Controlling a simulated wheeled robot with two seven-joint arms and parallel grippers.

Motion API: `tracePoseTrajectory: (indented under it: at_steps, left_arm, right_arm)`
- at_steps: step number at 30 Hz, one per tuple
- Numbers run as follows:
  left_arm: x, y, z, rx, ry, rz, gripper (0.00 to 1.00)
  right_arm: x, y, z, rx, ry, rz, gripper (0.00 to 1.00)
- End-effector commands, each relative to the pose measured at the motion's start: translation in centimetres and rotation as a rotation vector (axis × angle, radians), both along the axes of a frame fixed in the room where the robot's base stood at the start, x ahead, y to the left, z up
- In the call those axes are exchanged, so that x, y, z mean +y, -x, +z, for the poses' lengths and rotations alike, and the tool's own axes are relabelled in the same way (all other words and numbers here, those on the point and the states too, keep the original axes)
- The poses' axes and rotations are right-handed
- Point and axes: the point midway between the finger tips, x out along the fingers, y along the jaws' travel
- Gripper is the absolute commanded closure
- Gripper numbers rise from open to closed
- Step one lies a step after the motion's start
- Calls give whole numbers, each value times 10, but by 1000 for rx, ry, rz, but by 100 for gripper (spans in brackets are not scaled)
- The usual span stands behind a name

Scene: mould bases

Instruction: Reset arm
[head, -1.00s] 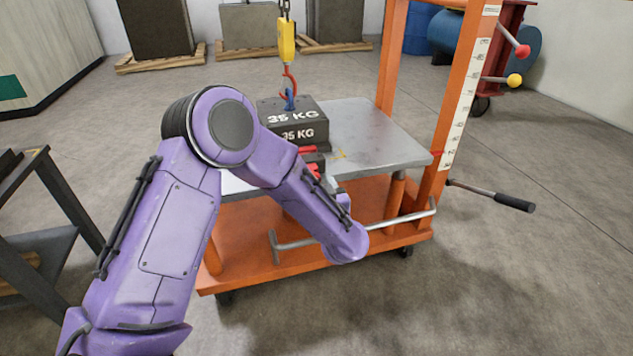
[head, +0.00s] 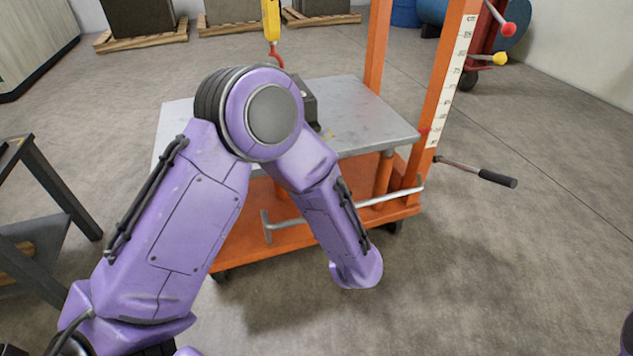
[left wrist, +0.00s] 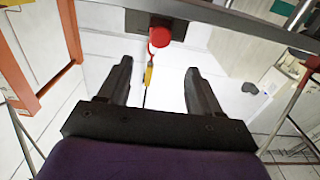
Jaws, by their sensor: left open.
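My left arm (head: 200,215) crosses the left and middle of the head view, with its elbow in front of the lift table and its forearm pointing down toward the table's front. My left gripper (left wrist: 158,66) shows in the left wrist view, with its two dark fingers apart and nothing between them that I can see held. It is hidden in the head view. My right gripper is in neither view.
An orange lift table with a grey top (head: 350,115) stands ahead, bearing a dark weight block (head: 310,106) mostly hidden by my elbow. A yellow hoist hook (head: 271,20) hangs above. A dark table (head: 22,152) stands left. The floor at right is clear.

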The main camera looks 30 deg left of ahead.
Motion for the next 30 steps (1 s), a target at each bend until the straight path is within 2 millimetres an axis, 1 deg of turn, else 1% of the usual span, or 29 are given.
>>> tracePoseTrajectory:
  at_steps: [13, 15, 17, 18, 19, 20, 21, 23, 24, 26, 27, 29, 30]
  left_arm:
    - [0, 0, 0, -8, 7, 0, 36]
    - [-3, -5, -3, -41, 55, -30, 36]
    - [-14, -13, -12, -68, 138, -118, 36]
    - [-20, -16, -26, -61, 209, -203, 36]
    - [-22, -13, -46, -26, 272, -268, 36]
    - [-22, -4, -74, 34, 342, -320, 36]
    - [-20, 13, -109, 121, 424, -360, 36]
    - [-16, 45, -153, 248, 524, -380, 36]
    - [-12, 68, -178, 331, 580, -377, 36]
    - [-5, 103, -208, 444, 644, -360, 36]
    - [0, 126, -224, 512, 678, -344, 36]
    - [7, 159, -243, 606, 713, -315, 36]
    - [12, 180, -253, 664, 730, -296, 36]
  right_arm:
    - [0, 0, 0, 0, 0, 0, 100]
    - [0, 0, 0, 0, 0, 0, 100]
    - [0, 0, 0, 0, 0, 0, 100]
    - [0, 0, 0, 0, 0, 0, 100]
    - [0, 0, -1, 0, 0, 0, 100]
    - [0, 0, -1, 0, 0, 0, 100]
    - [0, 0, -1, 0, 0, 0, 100]
    - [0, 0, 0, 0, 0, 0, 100]
    - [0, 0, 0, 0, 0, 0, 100]
    - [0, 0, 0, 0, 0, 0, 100]
    - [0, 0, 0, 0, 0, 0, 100]
    - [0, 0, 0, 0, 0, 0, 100]
    - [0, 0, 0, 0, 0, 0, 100]
